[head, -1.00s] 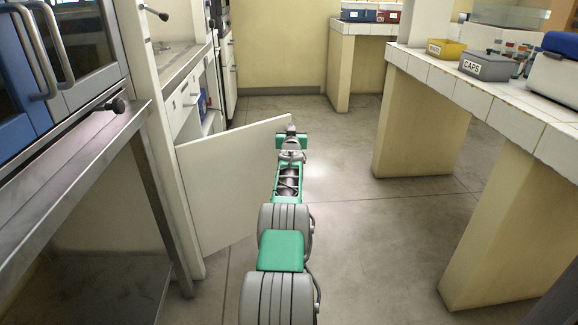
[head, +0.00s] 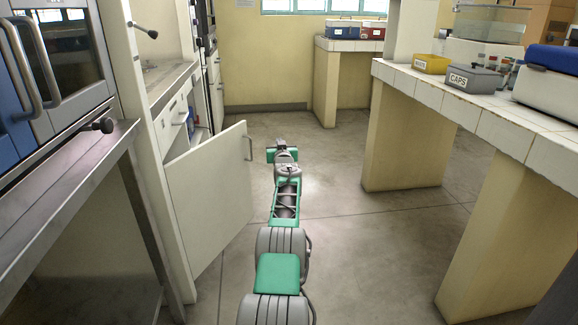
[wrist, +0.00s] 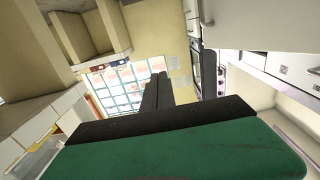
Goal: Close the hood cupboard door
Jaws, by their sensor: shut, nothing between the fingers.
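The hood cupboard door (head: 210,193) is a white panel hinged at its near left edge. It stands open, swung out into the aisle, with a handle (head: 249,147) near its far top corner. The open cupboard (head: 198,130) shows behind it, under the hood counter. My gripper (head: 279,144) is just right of the door's free edge, pointing away down the aisle. In the wrist view its dark fingers (wrist: 155,92) are together with nothing between them. I cannot tell from these views whether my arm touches the door.
A steel table (head: 80,165) with a blue and grey appliance (head: 60,80) stands at the near left. A tiled bench (head: 450,100) with yellow and grey boxes runs along the right on thick supports. The floor (head: 340,230) between is clear.

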